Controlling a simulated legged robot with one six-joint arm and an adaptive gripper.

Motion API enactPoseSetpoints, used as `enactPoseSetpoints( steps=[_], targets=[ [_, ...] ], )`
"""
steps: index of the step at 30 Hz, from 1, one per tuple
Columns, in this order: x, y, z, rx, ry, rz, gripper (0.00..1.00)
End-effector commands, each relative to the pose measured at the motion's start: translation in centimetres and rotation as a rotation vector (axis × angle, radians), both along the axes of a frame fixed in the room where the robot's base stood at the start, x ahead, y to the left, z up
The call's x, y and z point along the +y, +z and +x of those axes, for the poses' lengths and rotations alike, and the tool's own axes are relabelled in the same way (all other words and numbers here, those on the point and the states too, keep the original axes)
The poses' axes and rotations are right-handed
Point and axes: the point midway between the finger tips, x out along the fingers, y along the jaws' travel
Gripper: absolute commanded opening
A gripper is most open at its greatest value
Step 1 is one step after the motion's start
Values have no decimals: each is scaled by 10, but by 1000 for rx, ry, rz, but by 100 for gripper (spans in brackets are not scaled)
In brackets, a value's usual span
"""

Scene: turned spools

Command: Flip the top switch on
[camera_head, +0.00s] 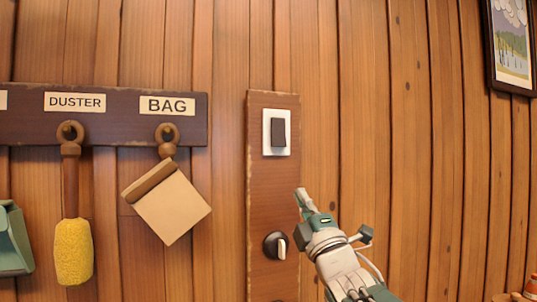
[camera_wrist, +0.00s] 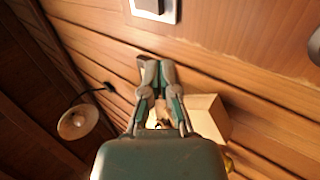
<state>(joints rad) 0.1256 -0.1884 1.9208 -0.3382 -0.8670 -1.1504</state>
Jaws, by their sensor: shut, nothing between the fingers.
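The top switch (camera_head: 278,133) is a dark rocker on a white plate, high on a brown wooden board (camera_head: 259,180) fixed to the wall. It also shows at the top edge of the wrist view (camera_wrist: 150,6), partly cut off. I cannot tell which way the rocker is set. My gripper (camera_head: 300,195) is shut and empty, below and slightly right of the switch in the head view, apart from it. In the wrist view its closed fingertips (camera_wrist: 157,68) are near the plank wall, with a gap in the picture between them and the switch plate.
A dark round knob with a pale lever (camera_head: 277,245) sits lower on the board. To the left, a rack (camera_head: 30,128) holds a yellow duster (camera_head: 74,250) and a tan bag (camera_head: 166,202). A framed picture (camera_head: 511,45) hangs upper right.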

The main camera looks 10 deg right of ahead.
Motion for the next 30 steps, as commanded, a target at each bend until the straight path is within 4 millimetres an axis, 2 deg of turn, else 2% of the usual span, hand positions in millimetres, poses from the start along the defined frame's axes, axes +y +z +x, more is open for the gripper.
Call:
enactPoseSetpoints(
  steps=[7, 11, 30],
  targets=[
    [0, 1, 1, 1, 0, 2, 0],
    [2, 7, 9, 0, 2, 2, 0],
    [18, 66, 87, 1, 2, 2, 0]
  ],
)
